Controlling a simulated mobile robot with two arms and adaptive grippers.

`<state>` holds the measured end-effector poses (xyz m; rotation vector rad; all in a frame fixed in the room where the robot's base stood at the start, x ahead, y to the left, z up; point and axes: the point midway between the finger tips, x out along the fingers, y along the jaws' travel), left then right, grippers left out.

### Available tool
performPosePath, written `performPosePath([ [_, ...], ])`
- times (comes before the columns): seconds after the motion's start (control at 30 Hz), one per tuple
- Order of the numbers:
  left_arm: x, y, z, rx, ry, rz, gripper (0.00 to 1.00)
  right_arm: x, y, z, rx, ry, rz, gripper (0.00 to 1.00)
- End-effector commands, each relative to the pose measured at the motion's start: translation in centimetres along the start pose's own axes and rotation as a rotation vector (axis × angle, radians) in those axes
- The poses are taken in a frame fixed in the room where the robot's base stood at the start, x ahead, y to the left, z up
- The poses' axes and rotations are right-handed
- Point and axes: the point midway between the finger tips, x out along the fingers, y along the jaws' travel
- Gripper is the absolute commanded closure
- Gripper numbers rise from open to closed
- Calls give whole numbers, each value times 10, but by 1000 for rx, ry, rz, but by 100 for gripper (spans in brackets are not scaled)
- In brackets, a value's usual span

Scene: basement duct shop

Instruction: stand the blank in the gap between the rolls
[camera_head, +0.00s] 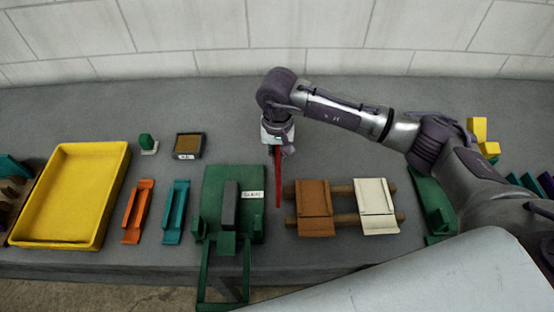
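My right gripper (278,141) comes in from the right and points down above the table. It appears shut on a thin red blank (278,180), which hangs nearly upright below it, seen edge-on. The blank's lower end is just right of a green machine (213,178) with a dark grey upright block (230,206), a white label and a green frame at its front. I cannot clearly make out the rolls or the gap between them. The blank looks apart from the machine. My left gripper is not in view.
A yellow tray (123,160) stands at the left, with orange (137,210) and teal (176,210) holders beside it. A small dark box (189,146) is behind. Brown (313,199) and cream (374,197) panels lie on wooden bars at right. Yellow blocks (478,129) are far right.

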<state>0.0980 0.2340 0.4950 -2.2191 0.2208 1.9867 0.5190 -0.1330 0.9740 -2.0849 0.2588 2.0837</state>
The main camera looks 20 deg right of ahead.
Motion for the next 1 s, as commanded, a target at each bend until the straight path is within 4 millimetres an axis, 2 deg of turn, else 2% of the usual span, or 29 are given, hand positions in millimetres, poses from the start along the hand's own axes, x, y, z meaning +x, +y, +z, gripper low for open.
performPosePath([
  [0.1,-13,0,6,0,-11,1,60,16,0,2,1,-5,3,100],
  [0.23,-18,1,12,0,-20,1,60,30,0,1,1,-3,1,100],
  [0.67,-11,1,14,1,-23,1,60,38,0,0,0,0,1,100],
  [0.83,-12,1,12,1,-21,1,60,37,1,1,0,-1,2,72],
  [0.87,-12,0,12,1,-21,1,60,37,1,1,0,-1,2,69],
  [1.0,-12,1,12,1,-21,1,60,37,1,1,1,-1,2,69],
])
